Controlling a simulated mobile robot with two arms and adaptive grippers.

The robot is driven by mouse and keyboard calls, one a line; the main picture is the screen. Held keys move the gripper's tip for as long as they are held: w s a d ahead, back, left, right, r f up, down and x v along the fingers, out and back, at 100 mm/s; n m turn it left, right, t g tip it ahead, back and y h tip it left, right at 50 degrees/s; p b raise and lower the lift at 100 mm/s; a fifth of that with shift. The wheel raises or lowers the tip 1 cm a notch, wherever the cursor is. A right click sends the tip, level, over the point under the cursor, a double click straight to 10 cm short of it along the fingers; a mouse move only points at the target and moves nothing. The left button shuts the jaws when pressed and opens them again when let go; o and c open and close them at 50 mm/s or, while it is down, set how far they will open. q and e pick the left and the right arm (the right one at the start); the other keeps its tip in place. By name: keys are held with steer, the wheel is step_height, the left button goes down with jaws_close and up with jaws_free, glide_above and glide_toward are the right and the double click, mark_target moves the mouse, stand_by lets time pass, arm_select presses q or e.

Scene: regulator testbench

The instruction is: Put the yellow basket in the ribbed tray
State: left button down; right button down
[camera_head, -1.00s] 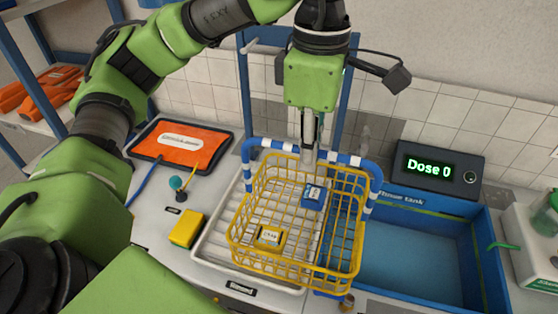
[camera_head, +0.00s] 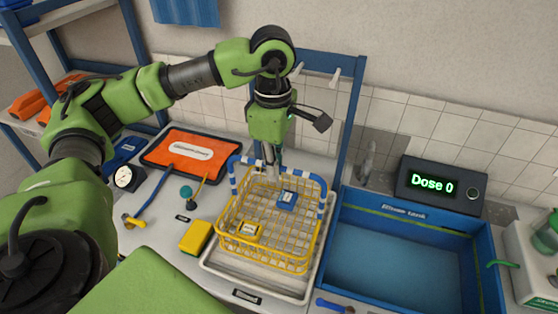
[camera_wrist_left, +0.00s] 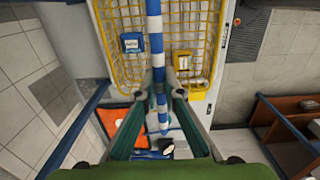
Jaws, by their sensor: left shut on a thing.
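The yellow wire basket (camera_head: 318,232) has a blue-and-white striped handle (camera_head: 234,176) and holds a blue item (camera_head: 287,199) and a yellow item (camera_head: 246,231). My left gripper (camera_head: 272,172) is shut on the striped handle at the basket's back. The wrist view shows the fingers (camera_wrist_left: 158,92) closed around the handle, with the basket (camera_wrist_left: 216,50) beyond. The white ribbed tray (camera_head: 262,289) lies under the basket, its front part and rim showing. I cannot tell whether the basket touches the tray floor. My right gripper is not in view.
A yellow sponge-like block (camera_head: 195,237) and a teal knob (camera_head: 186,192) are on the left. An orange-topped panel (camera_head: 190,150) lies behind. A blue frame post (camera_head: 343,130) stands behind the tray.

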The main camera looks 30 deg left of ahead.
arm_select(q)
steer(key=shift+w+a+f+p, duration=0.1)
steer(key=shift+a+f+p, duration=0.15)
steer(key=shift+a+p, duration=0.05)
step_height(320, 180, down, 3)
steer(key=shift+r+p, duration=0.1)
steer(key=shift+p, duration=0.6)
steer(key=c, duration=2.2)
jaws_free()
steer(key=shift+f, duration=0.2)
steer(key=shift+o, duration=0.2)
steer(key=shift+d, duration=0.1)
steer(key=shift+r, duration=0.1)
